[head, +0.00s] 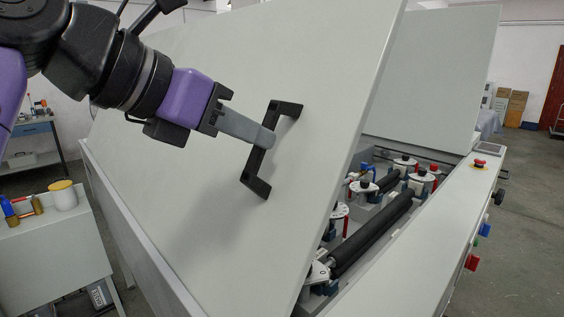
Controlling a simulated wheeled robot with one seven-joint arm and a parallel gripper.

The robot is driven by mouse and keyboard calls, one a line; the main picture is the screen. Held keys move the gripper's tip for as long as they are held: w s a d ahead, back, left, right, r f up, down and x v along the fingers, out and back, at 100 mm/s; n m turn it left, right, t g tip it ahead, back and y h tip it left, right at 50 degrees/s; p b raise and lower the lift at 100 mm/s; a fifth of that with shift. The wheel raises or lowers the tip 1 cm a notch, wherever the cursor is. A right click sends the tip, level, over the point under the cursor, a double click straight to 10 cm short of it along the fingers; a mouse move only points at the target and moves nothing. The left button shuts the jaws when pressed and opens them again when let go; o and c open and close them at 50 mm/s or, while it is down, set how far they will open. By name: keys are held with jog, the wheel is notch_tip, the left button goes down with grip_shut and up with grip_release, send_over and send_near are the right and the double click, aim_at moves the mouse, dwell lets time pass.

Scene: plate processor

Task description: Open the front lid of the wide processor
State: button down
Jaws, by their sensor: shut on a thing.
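The wide processor's front lid (215,75) is a large pale grey panel, raised and tilted, with a gap along its right side. A black bracket handle (258,184) is fixed on the lid. My gripper (268,140) comes from the upper left and is shut on the middle of the handle. The far finger is hidden behind the near one. Beneath the lid, the processor's open inside shows black rollers (376,230) and several red and blue fittings. A second grey lid (440,75) stands raised behind.
The processor's right rim (420,255) carries a red stop button (480,163) and coloured side knobs. Open floor lies to the right.

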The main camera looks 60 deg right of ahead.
jog(key=w+a+g+h+b, duration=0.1)
jog(key=a+h+b, duration=0.1)
jog(key=a, duration=0.6)
jog(key=shift+w+a+r+h+b, duration=0.35)
jog(key=shift+r+h, duration=0.1)
jog(key=shift+h, duration=0.15)
jog(key=c, duration=1.3)
grip_release()
jog(key=shift+d, duration=0.1)
jog(key=shift+v, duration=4.05)
